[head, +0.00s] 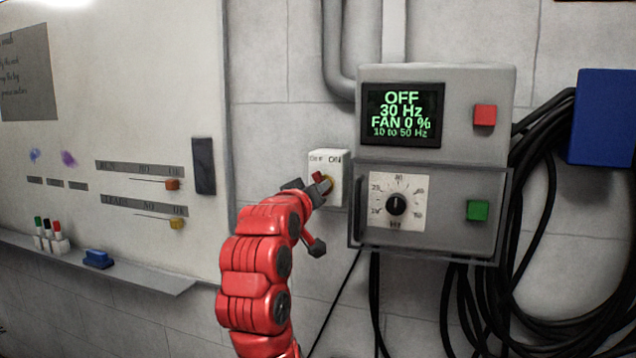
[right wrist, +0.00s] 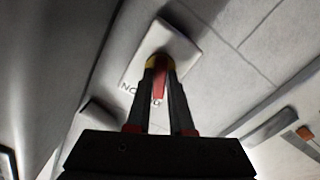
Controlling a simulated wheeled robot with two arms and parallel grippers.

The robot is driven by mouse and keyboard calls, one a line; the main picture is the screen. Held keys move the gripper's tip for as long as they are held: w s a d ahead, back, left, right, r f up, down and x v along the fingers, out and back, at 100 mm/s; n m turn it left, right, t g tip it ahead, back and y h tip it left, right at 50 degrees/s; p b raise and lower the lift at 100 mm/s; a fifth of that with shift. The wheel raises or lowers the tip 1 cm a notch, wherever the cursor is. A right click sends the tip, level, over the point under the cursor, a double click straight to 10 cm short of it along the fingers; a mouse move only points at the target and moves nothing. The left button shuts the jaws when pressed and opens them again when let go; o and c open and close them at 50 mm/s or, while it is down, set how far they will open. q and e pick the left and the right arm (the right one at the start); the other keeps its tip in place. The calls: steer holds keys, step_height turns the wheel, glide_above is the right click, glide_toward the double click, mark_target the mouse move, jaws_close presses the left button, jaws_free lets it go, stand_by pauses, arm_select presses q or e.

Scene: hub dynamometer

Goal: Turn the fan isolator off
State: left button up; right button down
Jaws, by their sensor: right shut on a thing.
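The fan isolator (head: 339,166) is a small white wall box marked OFF at left and ON at right, left of the grey control unit. Its red handle (head: 319,177) sits on a yellow disc, partly hidden by my gripper. My right gripper (head: 320,189) is at the front of the box, shut on the handle. In the right wrist view the isolator box (right wrist: 185,45) shows behind the fingers, and the red handle (right wrist: 160,84) lies between the fingertips (right wrist: 160,70). The handle's exact angle is hard to tell. My left gripper is not in view.
The grey control unit (head: 490,150) stands close right of the isolator; its screen (head: 401,115) reads OFF, 30 Hz, FAN 0 %. It has a dial (head: 397,204), a red button (head: 485,115) and a green button (head: 477,210). Black cables (head: 530,200) hang at right. A whiteboard (head: 120,100) is at left.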

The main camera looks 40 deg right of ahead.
steer(key=shift+n+p, duration=1.1)
steer(key=shift+n, duration=0.7)
steer(key=c, duration=0.8)
jaws_free()
steer(key=shift+a, duration=0.1)
